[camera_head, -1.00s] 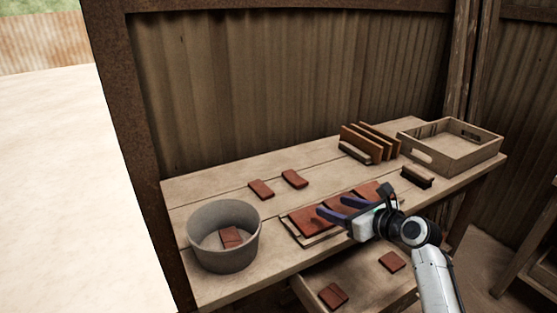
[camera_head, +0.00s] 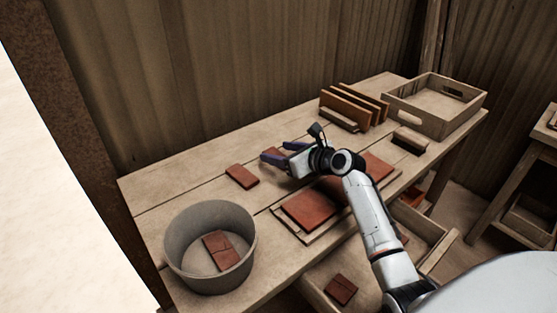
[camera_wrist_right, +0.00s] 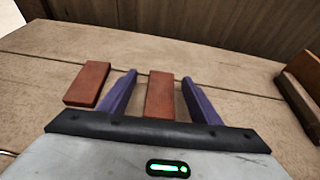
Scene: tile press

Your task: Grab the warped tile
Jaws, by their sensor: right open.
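Two loose red-brown tiles lie on the workbench (camera_head: 165,190). The left tile (camera_head: 242,176) is uncovered and also shows in the right wrist view (camera_wrist_right: 87,84). The other tile (camera_wrist_right: 160,96) lies between the two purple fingers of my right gripper (camera_wrist_right: 160,77), with a gap on each side. In the head view my right gripper (camera_head: 279,154) is open, low over the bench at this second tile, which is partly hidden. I cannot tell from its shape which tile is warped. My left gripper is not in view.
A grey bucket (camera_head: 180,242) holds cracked tile pieces. A board with red tiles (camera_head: 310,209) lies under my right arm, above an open drawer holding a tile (camera_head: 341,289). A rack of upright boards (camera_head: 345,106), a brush (camera_head: 410,138) and a wooden tray (camera_head: 400,110) stand right.

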